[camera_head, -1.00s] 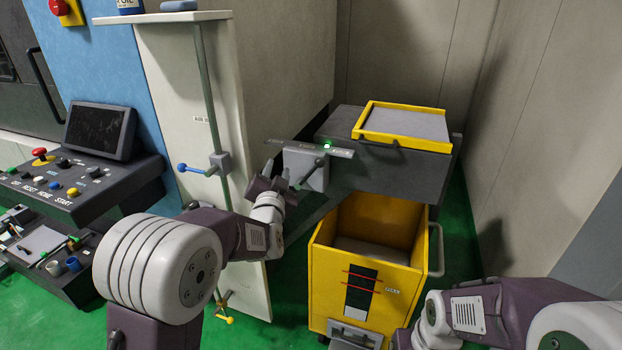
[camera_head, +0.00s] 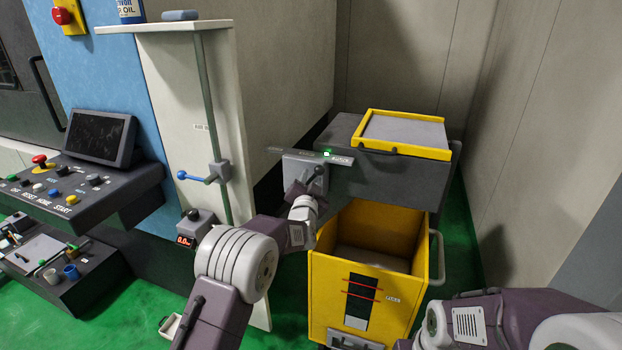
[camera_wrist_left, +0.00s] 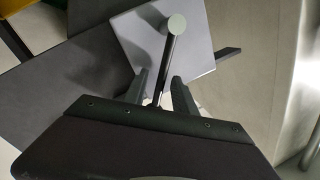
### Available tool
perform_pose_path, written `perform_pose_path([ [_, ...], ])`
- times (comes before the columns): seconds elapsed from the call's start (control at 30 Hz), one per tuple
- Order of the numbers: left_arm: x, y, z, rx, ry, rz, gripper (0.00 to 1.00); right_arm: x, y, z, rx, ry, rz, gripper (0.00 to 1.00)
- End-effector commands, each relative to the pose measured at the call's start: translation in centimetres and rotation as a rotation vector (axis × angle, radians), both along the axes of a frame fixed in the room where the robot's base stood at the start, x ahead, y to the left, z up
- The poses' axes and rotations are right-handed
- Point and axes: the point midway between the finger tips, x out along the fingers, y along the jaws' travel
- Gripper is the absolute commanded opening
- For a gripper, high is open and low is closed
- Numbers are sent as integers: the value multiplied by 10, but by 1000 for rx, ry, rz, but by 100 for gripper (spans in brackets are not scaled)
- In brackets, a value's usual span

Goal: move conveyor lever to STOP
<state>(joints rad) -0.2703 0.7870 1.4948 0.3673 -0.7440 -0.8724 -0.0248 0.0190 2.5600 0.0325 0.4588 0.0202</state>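The conveyor lever (camera_head: 318,172) is a dark rod with a round knob on a light grey box (camera_head: 291,165), under a label plate with a small lit green lamp (camera_head: 327,153). The plate's lettering is too small to read. My left gripper (camera_head: 301,187) is at the front of this box, close to the lever. In the left wrist view, the lever's knob (camera_wrist_left: 177,24) points toward the camera, and its rod runs down between the two fingers of my left gripper (camera_wrist_left: 158,82). The fingers are apart, with gaps beside the rod. My right gripper's fingers are outside the frame.
A yellow bin (camera_head: 335,285) stands below the dark conveyor housing (camera_head: 385,185), which carries a yellow-rimmed tray (camera_head: 405,132). A white panel with a blue-handled lever (camera_head: 193,177) is left of the box. A control console (camera_head: 75,195) stands at far left.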

Motion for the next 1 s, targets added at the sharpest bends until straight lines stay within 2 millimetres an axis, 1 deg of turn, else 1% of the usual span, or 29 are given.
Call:
perform_pose_path([
  [0.2, 1, 0, 0, 0, 0, 0, 33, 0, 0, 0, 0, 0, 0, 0],
  [0.23, 1, 0, 0, 0, 0, 0, 30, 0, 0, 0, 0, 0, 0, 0],
  [0.33, 1, 0, 0, 0, 0, 0, 2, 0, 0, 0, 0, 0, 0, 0],
  [0.37, 1, 0, 0, 0, 0, 0, 0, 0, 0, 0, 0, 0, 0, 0],
  [1.0, 0, 0, -1, 0, 1, -1, 0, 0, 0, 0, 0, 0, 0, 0],
])
